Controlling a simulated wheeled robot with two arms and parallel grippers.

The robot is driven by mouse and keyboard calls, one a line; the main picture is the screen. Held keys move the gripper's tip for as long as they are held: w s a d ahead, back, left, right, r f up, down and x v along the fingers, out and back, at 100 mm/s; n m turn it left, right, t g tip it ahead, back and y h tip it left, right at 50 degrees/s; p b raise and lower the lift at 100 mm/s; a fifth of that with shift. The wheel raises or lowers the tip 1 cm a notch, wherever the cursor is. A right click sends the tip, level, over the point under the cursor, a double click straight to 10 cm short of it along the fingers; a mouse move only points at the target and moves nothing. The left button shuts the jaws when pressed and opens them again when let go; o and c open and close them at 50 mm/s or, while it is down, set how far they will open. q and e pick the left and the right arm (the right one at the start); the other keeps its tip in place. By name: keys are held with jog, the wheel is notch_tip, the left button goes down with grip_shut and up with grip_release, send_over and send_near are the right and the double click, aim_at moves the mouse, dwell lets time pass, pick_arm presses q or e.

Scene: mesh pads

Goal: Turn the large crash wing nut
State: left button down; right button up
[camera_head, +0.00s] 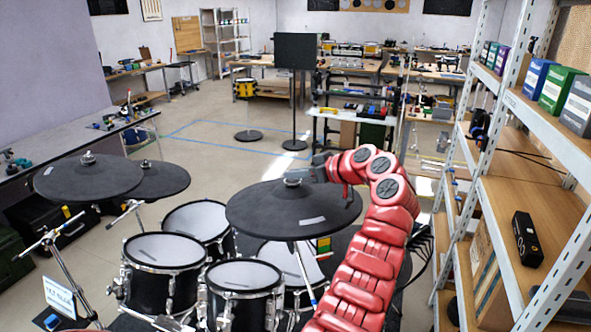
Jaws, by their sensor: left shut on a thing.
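The large crash cymbal (262,212) is a dark grey mesh pad, slightly tilted, on a stand in the middle of the view. Its wing nut (292,181) is a small light metal piece on top at the centre. My left gripper (308,172), at the end of the red arm, reaches in from the right just above the pad. It is shut at the wing nut; the fingertips are small and partly hidden, so the exact grip is hard to see. My right gripper is not in view.
Two more dark cymbal pads (88,178) (161,181) stand at the left, each with its own top fitting. Several white-headed drums (165,250) sit below and left of the crash. A metal shelf (535,190) with boxes stands close on the right. Open floor lies behind the kit.

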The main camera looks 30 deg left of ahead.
pick_arm(q)
jog(key=shift+n+g+p, duration=0.3)
jog(key=shift+n+g, duration=0.3)
jog(key=shift+g, duration=0.3)
jog(key=shift+f+n, duration=0.1)
jog(key=shift+n, duration=0.2)
jog(key=c, duration=0.9)
grip_release()
jog(key=shift+c, duration=0.2)
